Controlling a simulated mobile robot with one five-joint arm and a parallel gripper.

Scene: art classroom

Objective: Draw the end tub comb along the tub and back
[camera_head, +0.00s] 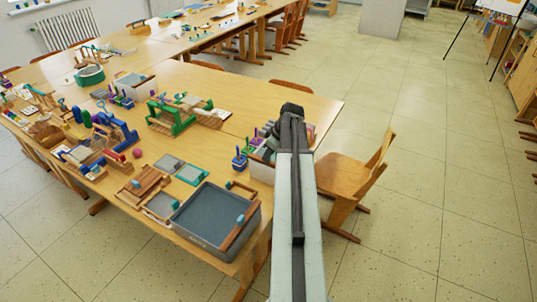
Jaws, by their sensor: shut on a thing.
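A grey tub (190,238) stands at the near right corner of the table. A wooden comb bar (236,236) with a teal grip lies slantwise along the tub's right side. My arm reaches up past the tub's right, and my dark gripper (268,146) hangs at its far end, over a pale box (262,170) by the table's right edge. My gripper is apart from the grey tub and its comb. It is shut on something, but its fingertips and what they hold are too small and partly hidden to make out.
Wooden frames and small trays (192,174) crowd the table left of and behind the tub. A green rack (170,117) stands farther back. A wooden chair (352,178) stands right of my arm.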

